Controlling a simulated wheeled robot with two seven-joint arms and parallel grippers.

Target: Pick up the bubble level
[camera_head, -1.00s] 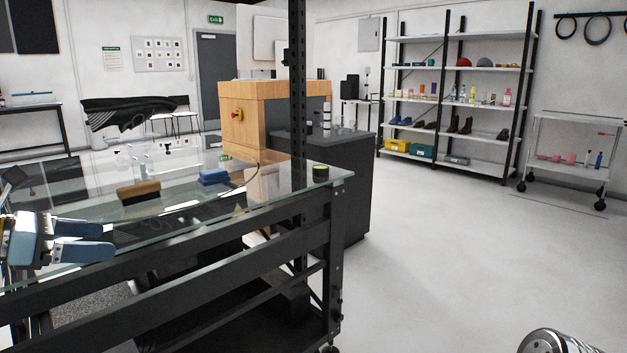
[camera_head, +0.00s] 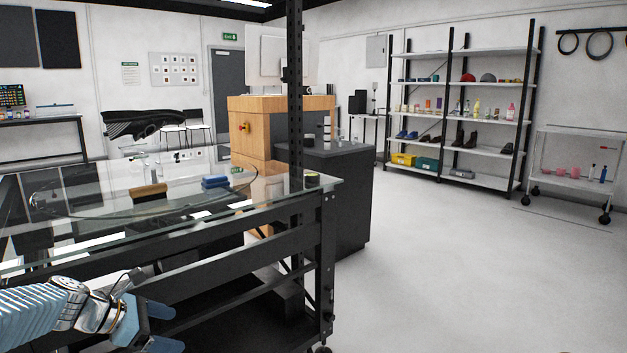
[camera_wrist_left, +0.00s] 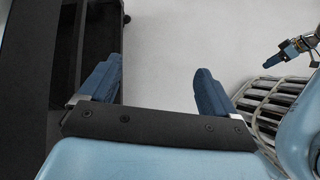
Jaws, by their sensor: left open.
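A small round dark item with a pale greenish top (camera_head: 312,180) sits at the near right corner of the glass tabletop (camera_head: 110,232); it may be the bubble level, but it is too small to be sure. My left gripper (camera_head: 166,328) is low at the bottom left of the head view, below the tabletop edge and well apart from that item. In the left wrist view its two blue fingers (camera_wrist_left: 159,66) are spread with nothing between them. What looks like my right gripper (camera_wrist_left: 280,53) shows small at the right of the wrist view; its opening is unclear.
A wooden-backed brush (camera_head: 148,192) and a blue item (camera_head: 215,182) lie on the glass. A black perforated post (camera_head: 295,90) rises by the table's right end. A grey cabinet (camera_head: 340,200) stands behind.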

